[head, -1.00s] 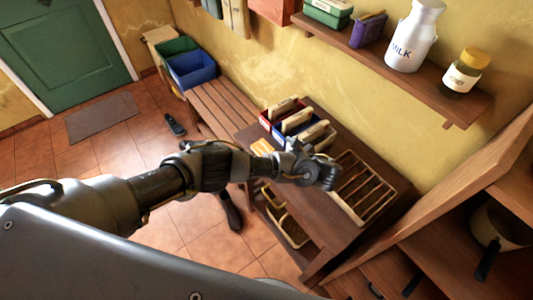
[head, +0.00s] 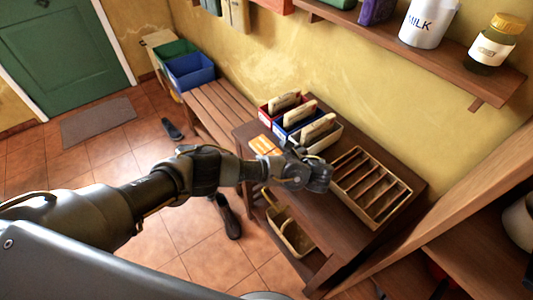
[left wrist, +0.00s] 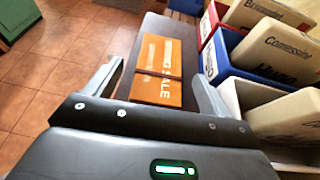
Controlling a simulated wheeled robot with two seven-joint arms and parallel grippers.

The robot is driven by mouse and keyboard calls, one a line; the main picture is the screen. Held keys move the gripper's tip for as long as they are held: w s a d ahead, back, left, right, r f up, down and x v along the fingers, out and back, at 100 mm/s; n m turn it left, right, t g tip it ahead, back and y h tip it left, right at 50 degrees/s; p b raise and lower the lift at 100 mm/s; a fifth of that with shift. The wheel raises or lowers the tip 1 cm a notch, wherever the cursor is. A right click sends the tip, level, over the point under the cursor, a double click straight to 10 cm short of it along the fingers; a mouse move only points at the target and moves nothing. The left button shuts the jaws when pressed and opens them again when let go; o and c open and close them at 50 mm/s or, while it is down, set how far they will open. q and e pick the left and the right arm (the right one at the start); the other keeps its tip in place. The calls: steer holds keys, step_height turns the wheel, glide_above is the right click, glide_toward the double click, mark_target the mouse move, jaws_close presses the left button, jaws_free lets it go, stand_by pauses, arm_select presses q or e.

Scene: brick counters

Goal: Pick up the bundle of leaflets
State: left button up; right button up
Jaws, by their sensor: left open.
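The bundle of leaflets (left wrist: 158,70) is orange with white lettering that reads partly "SALE", with a dark band across it. It lies flat on the dark wooden table (head: 300,205). In the head view the leaflets (head: 263,145) show at the table's left edge, just beyond my left gripper (head: 318,175). In the left wrist view my left gripper (left wrist: 155,90) is open, with one finger to each side of the leaflets in the picture. I cannot tell how high the fingers are above them. My right gripper is not in view.
Red, blue and white boxes with labelled cards, the blue one (head: 296,120) in the middle, stand close right of the leaflets. A wooden divided tray (head: 372,185) stands nearer. A wall shelf (head: 430,65) holds a milk can (head: 428,25) and a jar (head: 494,45).

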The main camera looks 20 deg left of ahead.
mark_target(267, 148)
arm_select(q)
steer(key=x, duration=0.3)
steer(key=shift+a, duration=0.1)
steer(key=shift+w+a+f, duration=0.25)
steer(key=c, duration=1.1)
steer(key=shift+o, duration=0.2)
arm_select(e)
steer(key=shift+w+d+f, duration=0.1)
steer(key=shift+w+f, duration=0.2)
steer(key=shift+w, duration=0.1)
arm_select(q)
steer(key=shift+r, duration=0.1)
